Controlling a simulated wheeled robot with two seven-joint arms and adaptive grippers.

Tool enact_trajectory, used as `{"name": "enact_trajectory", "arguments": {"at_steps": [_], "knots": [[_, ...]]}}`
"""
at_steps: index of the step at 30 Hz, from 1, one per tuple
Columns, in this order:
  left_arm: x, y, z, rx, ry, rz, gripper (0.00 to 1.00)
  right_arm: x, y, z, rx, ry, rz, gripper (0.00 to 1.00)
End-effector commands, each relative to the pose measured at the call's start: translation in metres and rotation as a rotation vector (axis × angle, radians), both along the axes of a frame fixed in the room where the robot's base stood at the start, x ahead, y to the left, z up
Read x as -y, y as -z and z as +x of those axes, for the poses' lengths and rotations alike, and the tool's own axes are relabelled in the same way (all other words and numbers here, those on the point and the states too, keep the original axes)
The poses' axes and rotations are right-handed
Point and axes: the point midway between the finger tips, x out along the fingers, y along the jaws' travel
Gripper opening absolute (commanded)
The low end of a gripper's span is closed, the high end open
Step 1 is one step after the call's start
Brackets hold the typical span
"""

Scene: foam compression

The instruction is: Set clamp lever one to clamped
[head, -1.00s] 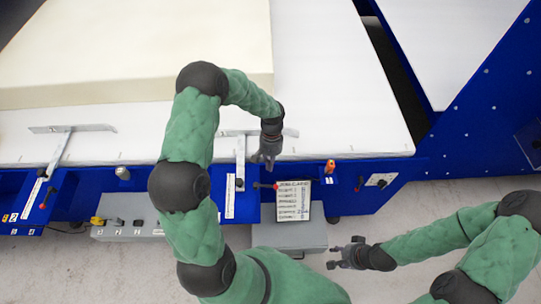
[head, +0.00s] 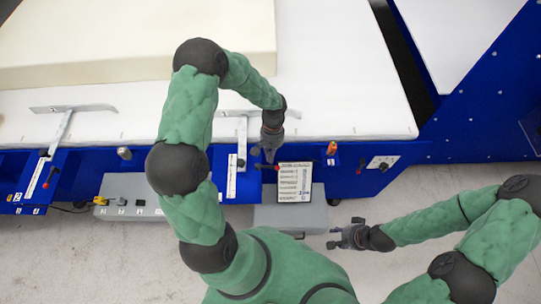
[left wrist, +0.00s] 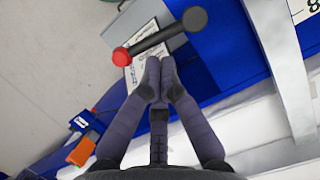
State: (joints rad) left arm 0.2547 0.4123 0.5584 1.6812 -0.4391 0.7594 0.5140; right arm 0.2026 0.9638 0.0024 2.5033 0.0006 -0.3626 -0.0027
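A clamp lever (head: 258,166) with a dark handle and a red knob (head: 277,167) sits on the blue bench edge, below a flat metal clamp arm (head: 242,135). Its number cannot be read. The lever also shows in the left wrist view (left wrist: 160,37), lying across just beyond my fingertips. My left gripper (head: 265,156) is just above the lever in the head view; in the left wrist view its fingertips (left wrist: 160,66) are together with nothing visible between them. A second red-tipped lever (head: 50,177) is at the far left. My right gripper (head: 340,238) is open and empty over the floor.
A printed panel (head: 294,182) lies beside the lever, on a grey box (head: 285,220). Another grey box (head: 130,190) stands left. A foam block (head: 140,50) lies on the white bed (head: 340,80).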

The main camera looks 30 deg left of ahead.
Motion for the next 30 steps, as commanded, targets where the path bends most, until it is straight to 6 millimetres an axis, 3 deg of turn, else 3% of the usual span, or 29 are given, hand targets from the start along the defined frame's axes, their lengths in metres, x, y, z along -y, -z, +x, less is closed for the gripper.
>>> {"name": "enact_trajectory", "arguments": {"at_steps": [30], "knots": [[0.0094,-0.0001,-0.0076,-0.001,0.21,0.0,0.0,-0.0001,0.0007,0.0,0.0,0.0,0.0,0.4]]}}
